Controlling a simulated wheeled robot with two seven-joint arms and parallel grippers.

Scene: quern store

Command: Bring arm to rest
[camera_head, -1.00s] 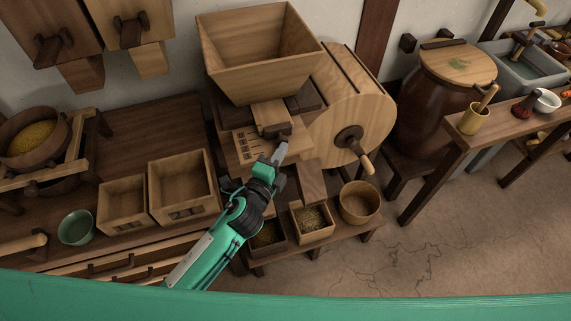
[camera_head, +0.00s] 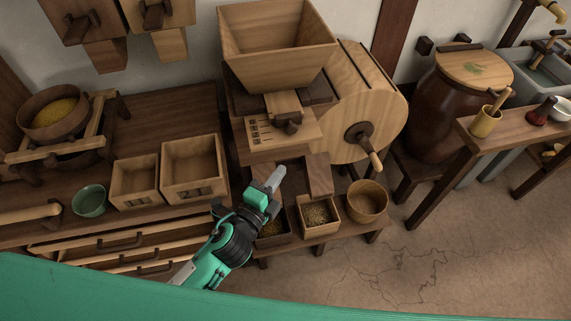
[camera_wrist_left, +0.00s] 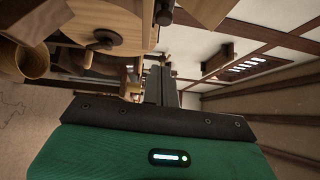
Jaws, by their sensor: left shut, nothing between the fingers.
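My left gripper (camera_head: 274,180) is shut and empty in the head view. It is in front of the wooden winnowing mill (camera_head: 262,148), in the air above the low bench, with its fingers pointing up and to the right. In the left wrist view my left gripper (camera_wrist_left: 161,85) shows its closed dark fingers, with nothing between them. The mill's round drum and crank appear at the upper left there. My right gripper is not in view.
A box of grain (camera_head: 320,231) and a round wooden tub (camera_head: 367,201) stand on the low bench right of my gripper. Two empty wooden boxes and a green bowl (camera_head: 91,200) stand at left. A lidded barrel (camera_head: 447,105) stands at right. Floor at lower right is clear.

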